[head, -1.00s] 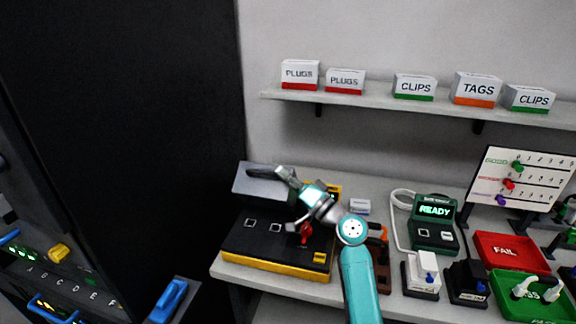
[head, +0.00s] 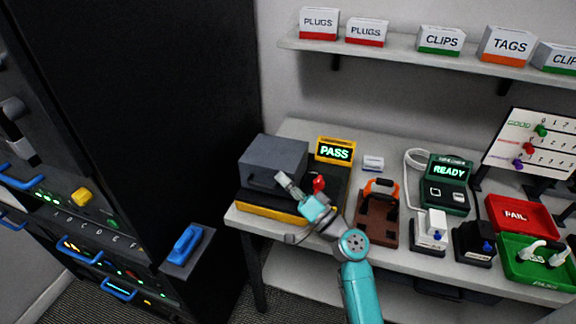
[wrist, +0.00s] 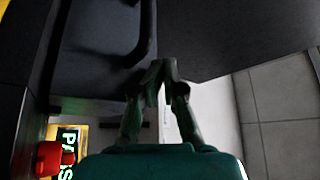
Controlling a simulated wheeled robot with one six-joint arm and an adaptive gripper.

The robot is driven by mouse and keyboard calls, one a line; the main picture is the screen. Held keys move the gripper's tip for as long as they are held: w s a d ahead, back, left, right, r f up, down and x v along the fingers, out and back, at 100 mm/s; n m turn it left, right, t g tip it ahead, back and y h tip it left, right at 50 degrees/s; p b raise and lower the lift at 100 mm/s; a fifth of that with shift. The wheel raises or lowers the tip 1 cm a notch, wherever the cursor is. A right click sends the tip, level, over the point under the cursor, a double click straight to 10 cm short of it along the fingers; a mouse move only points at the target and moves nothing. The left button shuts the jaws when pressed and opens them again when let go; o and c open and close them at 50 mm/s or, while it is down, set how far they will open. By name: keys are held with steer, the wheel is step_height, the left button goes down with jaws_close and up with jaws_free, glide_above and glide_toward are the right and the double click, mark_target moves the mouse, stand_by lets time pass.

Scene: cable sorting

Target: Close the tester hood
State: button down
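The grey tester hood (head: 273,158) is down over the left part of the black and yellow tester (head: 272,213) in the head view. Its dark handle is at the front and shows in the wrist view (wrist: 140,45). My gripper (head: 283,180) is at the hood's front right. In the wrist view my gripper's fingertips (wrist: 166,70) come together just beside the handle, with nothing seen between them. Whether they touch the hood is unclear. The tester display (head: 335,152) reads PASS. A red knob (head: 319,183) stands on the tester's right part.
A brown block with an orange handle (head: 378,215) and a READY box (head: 447,184) stand to the right. Further right are a red FAIL tray (head: 520,222) and a green tray (head: 525,265). A black cabinet (head: 130,90) rises at the left. A shelf (head: 400,55) hangs above.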

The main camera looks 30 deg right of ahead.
steer(key=shift+s+a+f, duration=0.1)
steer(key=shift+s+f, duration=0.05)
steer(key=shift+f, duration=0.55)
steer(key=shift+s+f, duration=0.1)
steer(key=shift+f, duration=0.55)
steer(key=shift+a+f, duration=0.15)
steer(key=shift+a, duration=0.05)
steer(key=v, duration=0.8)
steer(key=r+v, duration=0.1)
steer(key=v, duration=0.2)
steer(key=shift+s+d+f, duration=0.15)
steer(key=shift+s+d, duration=0.1)
steer(key=shift+s, duration=0.25)
